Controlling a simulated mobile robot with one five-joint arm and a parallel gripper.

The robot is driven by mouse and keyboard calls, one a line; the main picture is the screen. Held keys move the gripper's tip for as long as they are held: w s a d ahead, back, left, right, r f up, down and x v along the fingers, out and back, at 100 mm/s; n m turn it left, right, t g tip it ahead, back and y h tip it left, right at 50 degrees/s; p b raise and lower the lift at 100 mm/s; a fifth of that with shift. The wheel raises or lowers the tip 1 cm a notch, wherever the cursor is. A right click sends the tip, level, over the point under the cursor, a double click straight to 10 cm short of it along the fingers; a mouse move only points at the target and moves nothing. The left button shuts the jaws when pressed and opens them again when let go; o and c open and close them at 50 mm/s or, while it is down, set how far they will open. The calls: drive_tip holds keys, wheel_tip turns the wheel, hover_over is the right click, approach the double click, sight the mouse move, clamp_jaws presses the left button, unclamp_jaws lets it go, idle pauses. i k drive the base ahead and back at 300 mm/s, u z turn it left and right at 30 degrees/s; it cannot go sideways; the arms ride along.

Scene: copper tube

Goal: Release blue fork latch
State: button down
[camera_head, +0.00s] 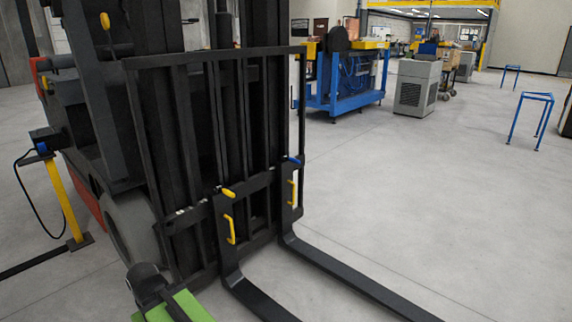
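The blue fork latch (293,160) is a small blue lever on top of the right fork's hanger, at the upper fork carriage bar. The right fork (350,277) runs from below it toward the lower right. A yellow handle (292,192) is on the right fork's upright shank, below the blue latch. A similar yellow latch (229,193) tops the left fork (258,298). A green and black part at the bottom left looks like my arm. I cannot make out fingertips, and nothing touches the blue latch.
The forklift's black load backrest (136,125) and mast stand behind the forks. A yellow post (63,200) with a black cable stands at left. A blue-framed machine (345,85) and grey cabinet (416,88) are farther back.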

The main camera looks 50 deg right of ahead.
sight(295, 161)
drive_tip(key=i, duration=0.9)
